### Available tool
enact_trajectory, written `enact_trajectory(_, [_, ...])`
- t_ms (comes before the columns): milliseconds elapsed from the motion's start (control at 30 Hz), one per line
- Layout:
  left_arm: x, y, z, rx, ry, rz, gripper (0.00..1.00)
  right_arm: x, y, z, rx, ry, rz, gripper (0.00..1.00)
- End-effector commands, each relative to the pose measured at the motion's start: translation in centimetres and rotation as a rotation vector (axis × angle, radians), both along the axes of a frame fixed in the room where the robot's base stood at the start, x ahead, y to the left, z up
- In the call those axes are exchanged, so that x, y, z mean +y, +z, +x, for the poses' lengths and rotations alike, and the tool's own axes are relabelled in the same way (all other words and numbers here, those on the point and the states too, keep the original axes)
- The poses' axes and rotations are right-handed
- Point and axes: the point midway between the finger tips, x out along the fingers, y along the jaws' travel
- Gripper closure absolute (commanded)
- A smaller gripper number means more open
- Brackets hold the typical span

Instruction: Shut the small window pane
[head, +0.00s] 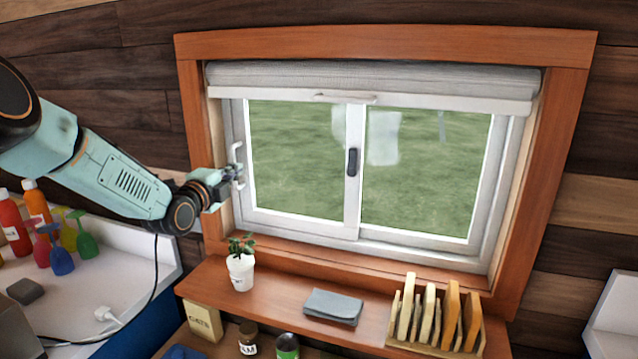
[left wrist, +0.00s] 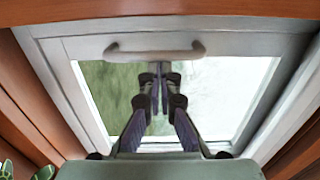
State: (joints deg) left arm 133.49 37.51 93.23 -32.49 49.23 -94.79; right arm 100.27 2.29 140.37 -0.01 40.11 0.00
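The window (head: 352,232) has two white-framed panes side by side under a grey rolled blind. The left pane (head: 300,165) carries a white bar handle (head: 236,152) on its left stile; a dark latch (head: 352,162) sits on the middle stile. I cannot tell whether a narrow gap is open at the pane's edge. My left gripper (head: 238,174) is at the handle. In the left wrist view its fingertips (left wrist: 159,68) are together with nothing between them, just below the handle (left wrist: 155,50) and not around it. My right gripper is out of view.
Below the window is a wooden shelf with a potted plant (head: 240,270), a folded grey cloth (head: 333,307) and a wooden rack (head: 437,345). Several bottles stand on the left counter (head: 140,270). Jars stand under the shelf. The space before the panes is free.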

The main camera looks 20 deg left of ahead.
Motion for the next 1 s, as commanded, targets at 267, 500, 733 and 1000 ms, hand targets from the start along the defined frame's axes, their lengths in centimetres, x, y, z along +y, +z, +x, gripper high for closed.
enact_trajectory(267, [0.6, 0.0, 0.0, -0.001, 0.011, -0.007, 1.0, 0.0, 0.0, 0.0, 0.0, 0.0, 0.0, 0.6])
enact_trajectory(500, [0.7, 0.0, -0.6, -0.001, 0.015, -0.009, 1.0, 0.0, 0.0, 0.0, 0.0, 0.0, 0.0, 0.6])
enact_trajectory(733, [0.2, 0.0, -3.2, -0.001, 0.011, -0.011, 1.0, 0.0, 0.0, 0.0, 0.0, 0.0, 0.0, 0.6])
enact_trajectory(1000, [-0.1, 0.1, -6.2, 0.0, 0.01, -0.006, 1.0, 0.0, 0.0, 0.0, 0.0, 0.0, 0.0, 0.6])
